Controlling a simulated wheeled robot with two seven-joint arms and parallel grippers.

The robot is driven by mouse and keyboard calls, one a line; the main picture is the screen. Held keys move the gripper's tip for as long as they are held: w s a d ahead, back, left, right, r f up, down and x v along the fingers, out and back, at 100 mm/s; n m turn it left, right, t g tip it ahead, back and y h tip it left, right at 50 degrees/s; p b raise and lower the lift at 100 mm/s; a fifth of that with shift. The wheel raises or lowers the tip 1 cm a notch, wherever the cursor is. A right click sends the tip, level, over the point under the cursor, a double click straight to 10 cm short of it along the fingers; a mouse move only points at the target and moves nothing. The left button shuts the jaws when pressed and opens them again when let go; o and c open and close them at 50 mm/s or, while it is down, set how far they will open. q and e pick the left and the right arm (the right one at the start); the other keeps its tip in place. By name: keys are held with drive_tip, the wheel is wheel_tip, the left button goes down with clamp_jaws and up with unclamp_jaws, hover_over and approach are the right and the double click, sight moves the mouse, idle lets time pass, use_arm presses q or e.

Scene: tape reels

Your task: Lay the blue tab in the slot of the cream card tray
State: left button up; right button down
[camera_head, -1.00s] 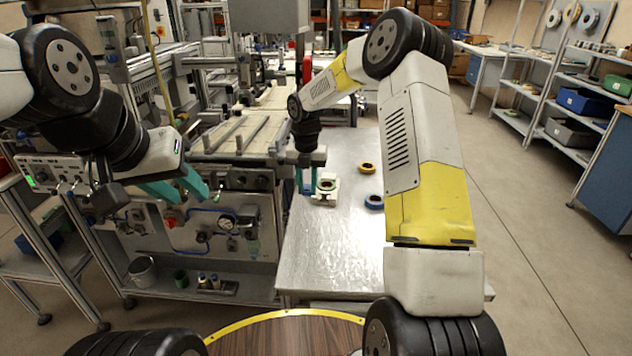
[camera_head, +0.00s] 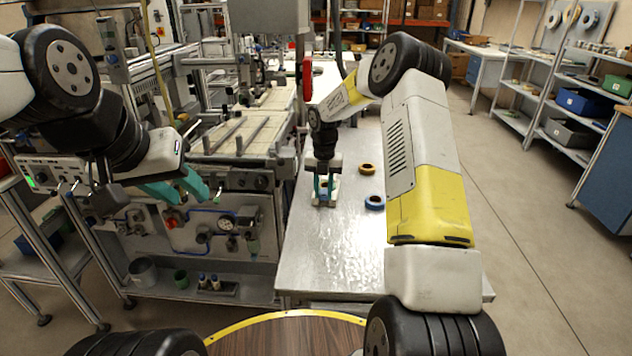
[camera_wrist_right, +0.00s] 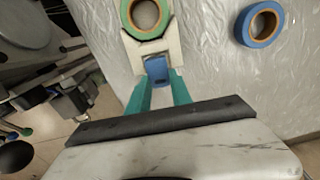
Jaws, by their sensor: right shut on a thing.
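The cream card tray (camera_wrist_right: 134,62) lies on the metal table, with a green tape reel (camera_wrist_right: 147,14) on it. It also shows in the head view (camera_head: 336,188), partly hidden by my right gripper. My right gripper (camera_wrist_right: 158,78) points down at the tray's near end, its teal fingers on either side of the blue tab (camera_wrist_right: 157,69), shut on it. The tab is at the tray's notched end; whether it touches the slot floor cannot be told. My left gripper (camera_head: 192,196) is open and empty, away to the left, over no part of the table.
The table's front (camera_head: 335,255) is clear. A machine bench (camera_head: 240,150) stands left of the table.

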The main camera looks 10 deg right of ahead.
drive_tip(key=shift+f, duration=0.6)
drive_tip(key=c, duration=1.1)
unclamp_jaws()
drive_tip(key=shift+c, duration=0.2)
